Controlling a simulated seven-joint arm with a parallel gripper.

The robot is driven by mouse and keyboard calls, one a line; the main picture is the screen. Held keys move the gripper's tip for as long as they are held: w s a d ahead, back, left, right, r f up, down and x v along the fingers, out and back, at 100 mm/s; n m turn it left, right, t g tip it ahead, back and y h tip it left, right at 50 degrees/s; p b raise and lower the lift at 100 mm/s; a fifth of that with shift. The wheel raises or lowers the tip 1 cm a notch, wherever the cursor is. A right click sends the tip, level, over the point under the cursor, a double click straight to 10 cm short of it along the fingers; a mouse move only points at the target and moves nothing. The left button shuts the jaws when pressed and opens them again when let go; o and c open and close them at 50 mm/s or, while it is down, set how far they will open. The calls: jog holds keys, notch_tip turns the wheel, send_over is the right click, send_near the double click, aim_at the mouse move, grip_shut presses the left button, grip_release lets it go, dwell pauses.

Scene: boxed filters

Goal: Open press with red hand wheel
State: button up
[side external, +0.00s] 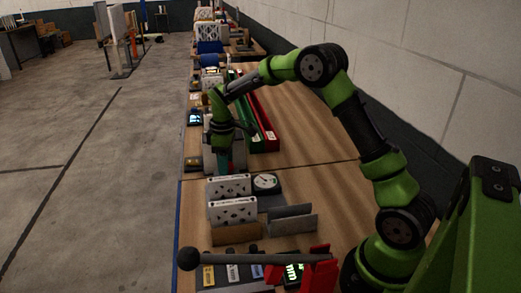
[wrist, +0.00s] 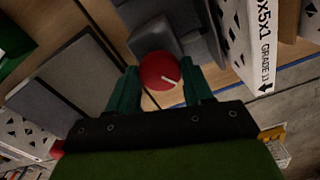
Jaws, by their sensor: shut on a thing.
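The red hand wheel (wrist: 158,72) shows in the wrist view as a round red disc with a pale line on its face. My gripper (wrist: 160,78) has its two teal fingers on either side of the wheel and is shut on it. Grey press parts (wrist: 155,38) show just beyond the wheel. In the side external view my gripper (side external: 226,162) points down at the press, with a small bit of red (side external: 232,168) at its fingertips. Most of the press is hidden there behind my gripper and wrist.
White perforated filters (side external: 230,187) stand near the press, with a round dial gauge (side external: 266,182) to their right. Long green and red trays (side external: 262,125) lie behind. A lever with a black ball (side external: 188,259) is in front. A boxed filter (wrist: 258,45) stands close to my right finger.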

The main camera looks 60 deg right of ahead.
jog(key=n, duration=0.7)
jog(key=shift+r, duration=0.15)
jog(key=n, duration=1.4)
jog(key=shift+n, duration=0.4)
jog(key=n, duration=0.5)
jog(key=shift+n, duration=0.3)
jog(key=o, duration=1)
jog(key=shift+o, duration=0.2)
